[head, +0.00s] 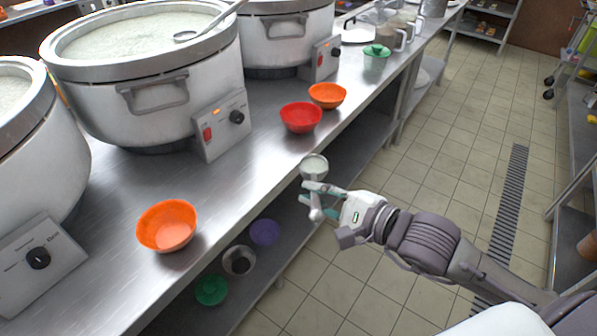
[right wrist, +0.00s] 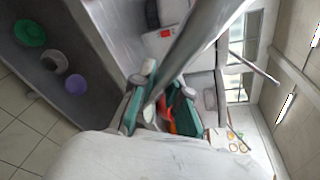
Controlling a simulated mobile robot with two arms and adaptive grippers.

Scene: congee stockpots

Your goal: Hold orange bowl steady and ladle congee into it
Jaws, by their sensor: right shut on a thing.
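An orange bowl (head: 167,225) sits upright on the steel counter (head: 120,205), at the near left in the head view; its inside looks empty. A second orange bowl (head: 327,95) stands farther back. A large pot of pale congee (head: 125,40) is at the upper left, with a ladle (head: 185,37) lying over its rim. My right gripper (head: 318,192) is by the counter's front edge, to the right of the near orange bowl. It is shut on a metal ladle, whose cup (head: 314,167) looks pale inside; its handle (right wrist: 205,35) crosses the right wrist view. My left gripper is not in view.
A red bowl (head: 300,117) stands beside the far orange bowl. More pots stand along the counter, with control boxes (head: 222,124) in front. Purple (head: 265,232), metal (head: 239,260) and green (head: 211,290) bowls are on the lower shelf. The tiled floor at right is open.

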